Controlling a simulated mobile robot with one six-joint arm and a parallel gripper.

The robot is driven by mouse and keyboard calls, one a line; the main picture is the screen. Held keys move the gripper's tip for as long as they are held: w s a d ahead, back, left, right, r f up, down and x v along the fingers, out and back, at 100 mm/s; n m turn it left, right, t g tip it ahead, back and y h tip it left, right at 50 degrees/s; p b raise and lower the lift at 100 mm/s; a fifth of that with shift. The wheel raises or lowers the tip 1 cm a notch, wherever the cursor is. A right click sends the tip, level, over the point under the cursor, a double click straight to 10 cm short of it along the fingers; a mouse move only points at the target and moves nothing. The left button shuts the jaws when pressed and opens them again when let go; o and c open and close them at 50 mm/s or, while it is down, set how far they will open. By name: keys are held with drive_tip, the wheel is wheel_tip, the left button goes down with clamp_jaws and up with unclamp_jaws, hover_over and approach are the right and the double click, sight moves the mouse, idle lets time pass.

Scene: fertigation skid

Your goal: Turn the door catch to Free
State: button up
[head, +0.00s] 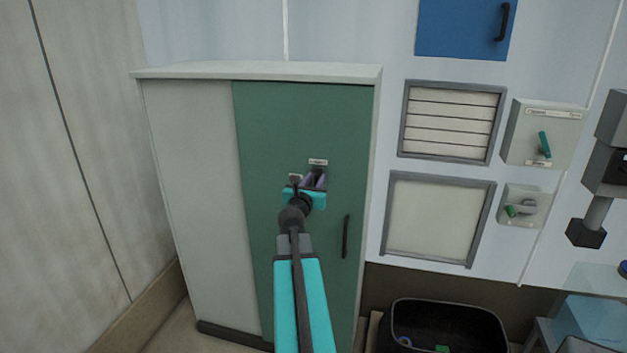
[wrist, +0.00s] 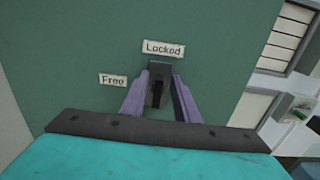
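The dark door catch (wrist: 157,88) is on the green cabinet door (head: 290,125). In the wrist view it stands upright, in line with the "Locked" label (wrist: 164,48) above it. The "Free" label (wrist: 113,80) is to its left. My gripper (wrist: 160,80) is at the door with its two purple fingers on either side of the catch. A gap seems to show between the fingers and the catch handle, so the gripper looks open around it. In the head view my gripper (head: 314,180) mostly hides the catch.
A dark vertical door handle (head: 346,236) is right of and below the catch. Wall boxes with green levers (head: 544,144) are farther right. A black bin (head: 445,318) stands on the floor right of the cabinet. A wall closes off the left side.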

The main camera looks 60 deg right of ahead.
drive_tip(key=shift+w+a, duration=0.1)
clamp_jaws()
drive_tip(key=shift+w, duration=0.1)
drive_tip(key=shift+f, duration=0.15)
